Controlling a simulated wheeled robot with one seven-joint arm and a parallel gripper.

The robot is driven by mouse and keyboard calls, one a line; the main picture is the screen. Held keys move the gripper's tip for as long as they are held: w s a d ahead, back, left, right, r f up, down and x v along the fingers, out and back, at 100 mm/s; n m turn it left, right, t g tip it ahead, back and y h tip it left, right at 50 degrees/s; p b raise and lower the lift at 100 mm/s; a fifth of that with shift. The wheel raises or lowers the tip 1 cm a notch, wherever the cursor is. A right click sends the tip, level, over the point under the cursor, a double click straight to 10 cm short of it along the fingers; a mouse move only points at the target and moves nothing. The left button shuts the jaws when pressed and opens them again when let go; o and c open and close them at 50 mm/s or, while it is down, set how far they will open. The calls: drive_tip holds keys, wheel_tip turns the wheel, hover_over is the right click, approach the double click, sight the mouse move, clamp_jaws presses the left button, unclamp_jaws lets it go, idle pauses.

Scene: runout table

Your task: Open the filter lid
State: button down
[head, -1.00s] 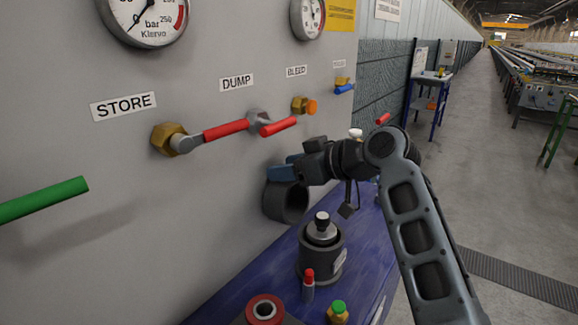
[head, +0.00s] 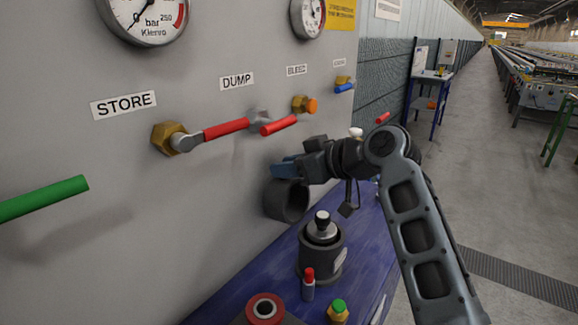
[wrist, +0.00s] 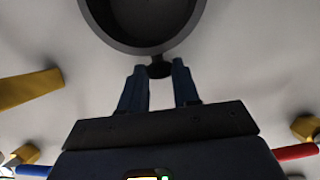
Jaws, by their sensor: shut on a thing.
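The filter is a dark round housing (head: 287,203) on the grey wall panel, above the blue bench. I cannot tell whether the lid stands open at all.
Red-handled valves (head: 226,128) stick out above the housing. A green handle (head: 42,198) juts out at the left. Below on the blue bench (head: 235,290) stand a dark canister (head: 321,250), a red-capped bottle (head: 308,285) and a green-capped fitting (head: 338,310). The aisle at right is clear.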

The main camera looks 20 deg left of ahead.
drive_tip(key=shift+s+d+f+b, duration=0.1)
drive_tip(key=shift+d+f+b, duration=0.2)
drive_tip(key=shift+b, duration=0.55)
drive_tip(key=d+y+b, duration=0.1)
drive_tip(key=b, duration=0.1)
drive_tip(key=s+d+t+y+b, duration=0.1)
drive_tip(key=b, duration=0.2)
drive_tip(key=d+y+b, duration=0.1)
drive_tip(key=b, duration=0.1)
drive_tip(key=shift+s+d+r+y+b, duration=0.15)
drive_tip(key=shift+d+r+y+b, duration=0.15)
drive_tip(key=shift+r+b, duration=0.1)
drive_tip(key=c, duration=0.9)
unclamp_jaws()
drive_tip(key=shift+o, duration=0.2)
drive_tip(key=shift+d, duration=0.1)
drive_tip(key=v, duration=0.7)
drive_tip(key=shift+s+d+b, duration=0.15)
drive_tip(key=shift+d+b, duration=0.1)
drive_tip(key=shift+b, duration=0.1)
